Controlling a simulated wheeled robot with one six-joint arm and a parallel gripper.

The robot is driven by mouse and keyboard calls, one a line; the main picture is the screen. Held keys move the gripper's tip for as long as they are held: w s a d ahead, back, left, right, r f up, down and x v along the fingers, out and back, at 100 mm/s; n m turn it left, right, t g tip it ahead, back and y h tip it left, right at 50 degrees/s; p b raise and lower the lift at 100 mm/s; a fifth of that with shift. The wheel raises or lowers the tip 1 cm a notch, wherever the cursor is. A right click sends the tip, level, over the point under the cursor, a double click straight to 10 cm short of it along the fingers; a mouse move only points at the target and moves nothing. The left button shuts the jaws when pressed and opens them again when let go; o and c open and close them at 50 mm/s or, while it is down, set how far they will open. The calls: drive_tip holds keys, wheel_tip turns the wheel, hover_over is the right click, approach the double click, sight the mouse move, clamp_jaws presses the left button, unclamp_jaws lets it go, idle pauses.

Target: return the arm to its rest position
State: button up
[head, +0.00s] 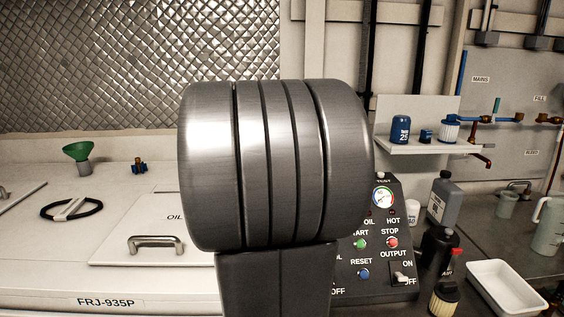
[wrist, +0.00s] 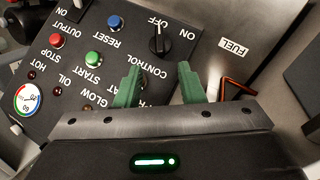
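My arm fills the middle of the head view as a large dark grey cylinder on a column, and it hides the left part of the control panel (head: 375,245). My gripper is not visible in the head view. In the wrist view my gripper (wrist: 160,85) shows two green fingers standing apart with nothing between them. The control panel (wrist: 75,60) lies beyond the fingers, upside down in the picture, with its gauge, red, green and blue buttons and a black rotary knob (wrist: 160,40).
A shelf (head: 430,145) with blue and white filters is on the wall to the right. Bottles, a white tray (head: 507,287) and a jug (head: 548,225) stand on the right bench. A green funnel (head: 77,151) and a black ring (head: 71,209) are on the white top at left.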

drive_tip(key=x, duration=0.9)
drive_tip(key=shift+d+f+b, duration=0.1)
drive_tip(key=shift+f+b, duration=0.15)
drive_tip(key=shift+b, duration=0.05)
drive_tip(key=shift+r+p, duration=0.3)
drive_tip(key=shift+p, duration=0.1)
drive_tip(key=shift+m, duration=0.3)
drive_tip(key=shift+f+y, duration=0.1)
drive_tip(key=shift+y, duration=0.2)
